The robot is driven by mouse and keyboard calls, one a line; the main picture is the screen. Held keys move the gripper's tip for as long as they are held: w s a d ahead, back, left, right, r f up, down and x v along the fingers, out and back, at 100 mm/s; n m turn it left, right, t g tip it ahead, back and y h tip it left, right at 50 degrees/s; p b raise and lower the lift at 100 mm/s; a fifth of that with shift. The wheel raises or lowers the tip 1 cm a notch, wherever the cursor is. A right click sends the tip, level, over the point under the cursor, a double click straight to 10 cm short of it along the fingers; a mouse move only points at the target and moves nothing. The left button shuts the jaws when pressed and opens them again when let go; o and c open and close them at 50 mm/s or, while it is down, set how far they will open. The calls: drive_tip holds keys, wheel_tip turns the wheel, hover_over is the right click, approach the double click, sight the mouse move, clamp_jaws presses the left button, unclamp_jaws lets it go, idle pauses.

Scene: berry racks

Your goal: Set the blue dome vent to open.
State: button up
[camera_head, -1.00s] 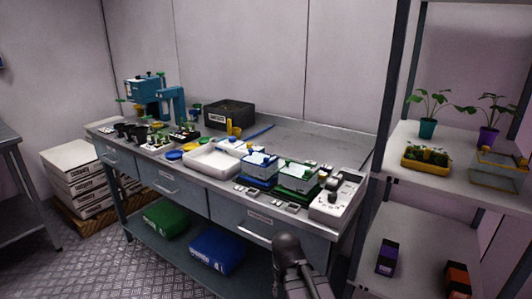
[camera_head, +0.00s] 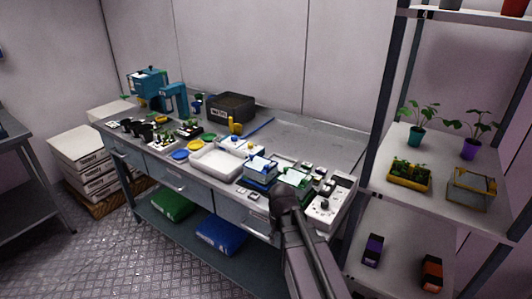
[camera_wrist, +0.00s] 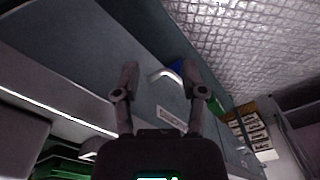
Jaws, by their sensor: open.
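The blue dome (camera_head: 260,171), a clear lid on a blue base, stands on the bench in the head view. A green dome (camera_head: 294,178) stands just right of it. The blue dome's vent is too small to read its setting. My arm reaches up from the bottom of the head view, its end in front of the green dome and right of the blue one; the fingertips are not clear there. In the wrist view my gripper (camera_wrist: 159,70) is open and empty, with drawer fronts and floor beyond it. The wrist view does not show the blue dome clearly.
A white tray (camera_head: 215,164) stands left of the blue dome. A white control box (camera_head: 327,207) stands at the bench's right end, near a shelf rack (camera_head: 383,100). Small pieces lie around the domes. The bench's back right (camera_head: 310,137) is bare.

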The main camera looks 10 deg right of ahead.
wheel_tip(320, 180, up, 5)
drive_tip(key=w+p, duration=0.1)
drive_tip(key=p, duration=0.3)
wheel_tip(320, 180, up, 24)
drive_tip(key=n+p, duration=0.7)
drive_tip(key=p, duration=1.7)
hover_over(266, 166)
drive_tip(key=shift+w, duration=0.1)
drive_tip(key=shift+f+b, duration=0.3)
drive_tip(key=shift+b, duration=0.15)
wheel_tip(266, 166, down, 13)
drive_tip(key=b, duration=1.3)
drive_tip(key=shift+f, duration=0.2)
clamp_jaws()
